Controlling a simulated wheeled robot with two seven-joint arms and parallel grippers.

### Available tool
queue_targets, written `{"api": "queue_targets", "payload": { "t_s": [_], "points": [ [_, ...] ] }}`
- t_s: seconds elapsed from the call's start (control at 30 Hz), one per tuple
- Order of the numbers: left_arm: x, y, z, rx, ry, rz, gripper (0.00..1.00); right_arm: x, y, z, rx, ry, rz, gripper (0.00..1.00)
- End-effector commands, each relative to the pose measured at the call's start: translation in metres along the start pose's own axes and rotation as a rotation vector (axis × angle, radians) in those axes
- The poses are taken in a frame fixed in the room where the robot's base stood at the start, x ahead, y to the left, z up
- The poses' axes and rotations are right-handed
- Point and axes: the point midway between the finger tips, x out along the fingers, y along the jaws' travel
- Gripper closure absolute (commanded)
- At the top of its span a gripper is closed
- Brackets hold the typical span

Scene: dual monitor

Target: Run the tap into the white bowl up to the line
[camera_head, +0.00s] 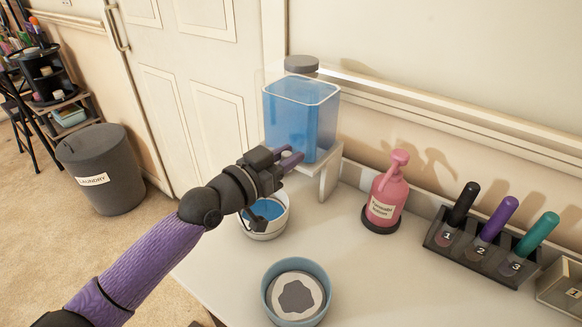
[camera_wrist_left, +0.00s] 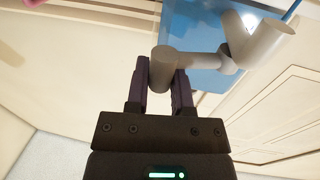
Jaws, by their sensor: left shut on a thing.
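A clear tank of blue water (camera_head: 300,115) stands on a raised white stand at the table's back. In the left wrist view a grey tap (camera_wrist_left: 245,45) sits against the blue tank. My left gripper (camera_head: 288,157) is shut on the tap's grey handle (camera_wrist_left: 168,68), which lies between the fingers. The white bowl (camera_head: 263,234) stands below the gripper with blue water in it; my gripper hides part of it. I cannot make out a line in the bowl or a stream of water. My right gripper is out of view.
A blue bowl (camera_head: 296,309) with a grey-patterned inside stands at the table's front. A pink pump bottle (camera_head: 387,190) is right of the tank. A rack (camera_head: 470,251) of numbered tubes stands farther right. A grey laundry bin (camera_head: 101,168) stands on the floor.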

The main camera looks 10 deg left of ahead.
Motion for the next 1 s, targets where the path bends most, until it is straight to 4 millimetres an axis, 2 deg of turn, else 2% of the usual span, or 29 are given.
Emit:
{"api": "queue_targets", "payload": {
  "t_s": [0.3,0.33,0.47,0.77,0.87,1.0],
  "points": [
    [-0.001,0.000,-0.001,-0.002,-0.003,0.005,1.00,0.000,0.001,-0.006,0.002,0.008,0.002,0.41],
    [-0.001,0.000,-0.001,-0.002,-0.003,0.005,0.65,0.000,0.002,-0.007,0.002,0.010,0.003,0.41],
    [-0.001,0.000,-0.001,-0.002,-0.004,0.005,0.38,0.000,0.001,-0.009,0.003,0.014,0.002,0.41],
    [-0.002,0.000,0.000,-0.001,-0.005,0.004,0.38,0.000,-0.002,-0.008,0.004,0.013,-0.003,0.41],
    [-0.014,-0.001,-0.001,0.000,-0.006,0.003,0.38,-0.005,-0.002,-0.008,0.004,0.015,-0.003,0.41],
    [-0.045,-0.001,-0.002,0.002,-0.009,0.004,0.38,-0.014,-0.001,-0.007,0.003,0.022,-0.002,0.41]
  ]
}}
